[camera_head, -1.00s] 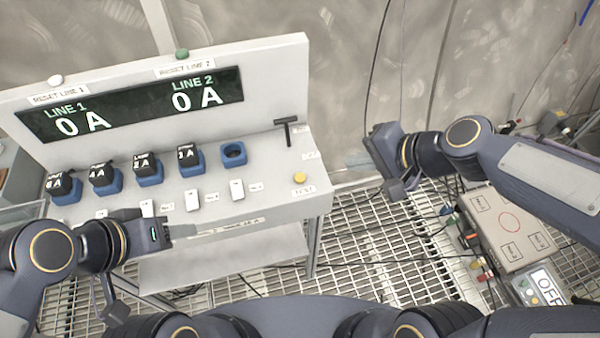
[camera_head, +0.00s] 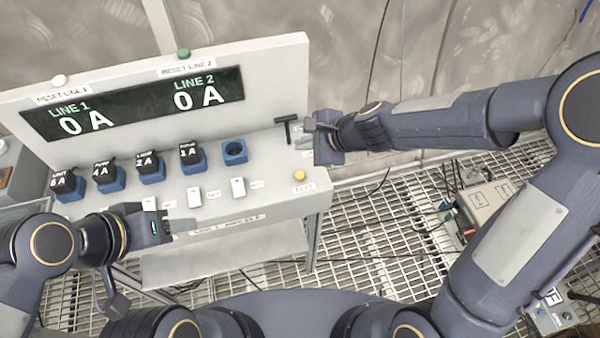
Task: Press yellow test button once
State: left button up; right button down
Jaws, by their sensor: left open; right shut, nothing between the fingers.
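The yellow test button (camera_head: 300,174) sits on the right end of the white bench top (camera_head: 262,204), above a small label. My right gripper (camera_head: 306,143) is shut and empty. In the picture it is just above the button, beside the black T-handle (camera_head: 286,127); its height over the bench is hard to tell. The button is uncovered. My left gripper (camera_head: 180,229) is in front of the bench's front edge at the left, away from the button. It is open and empty, though its fingers show only in part.
Several blue sockets (camera_head: 111,180) with black plugs and one empty blue socket (camera_head: 235,152) line the bench. White switches (camera_head: 238,187) stand in front. The display panel (camera_head: 135,104) reads 0 A for both lines. A grey box (camera_head: 487,205) is on the grating at right.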

aim_at(304, 176)
jog(key=shift+f+b, duration=4.25)
jog(key=shift+f, duration=0.15)
jog(key=shift+f, duration=0.1)
jog(key=shift+f+b, duration=0.3)
jog(key=shift+b, duration=0.1)
jog(key=shift+f+b, duration=0.45)
jog(key=shift+r+p, duration=0.85)
notch_tip(304, 176, up, 5)
jog(key=p, duration=0.5)
jog(key=shift+r, duration=0.1)
